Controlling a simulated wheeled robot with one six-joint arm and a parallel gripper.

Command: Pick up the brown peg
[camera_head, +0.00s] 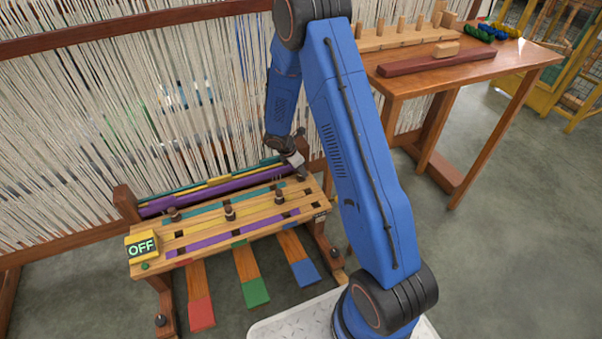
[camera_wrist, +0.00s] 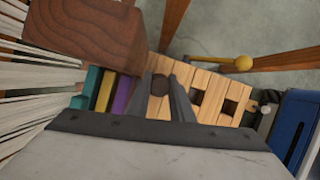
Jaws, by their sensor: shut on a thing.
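My gripper (camera_head: 300,173) is at the right end of the slatted wooden bench (camera_head: 200,231), low over its top. In the wrist view, my gripper's two grey fingers (camera_wrist: 171,88) are closed around a dark brown round peg (camera_wrist: 159,85), seen from above. The peg is at the slatted top; I cannot tell whether it is still seated in it. Other dark pegs stand along the bench: one at the left (camera_head: 173,213), one in the middle (camera_head: 229,211) and one to the right (camera_head: 279,194).
A yellow box reading OFF (camera_head: 141,246) is at the bench's left end. Red (camera_head: 201,313), green (camera_head: 255,292) and blue (camera_head: 304,272) pedals extend in front. White warp threads (camera_head: 90,120) rise behind. A wooden table (camera_head: 500,66) with blocks stands at the right.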

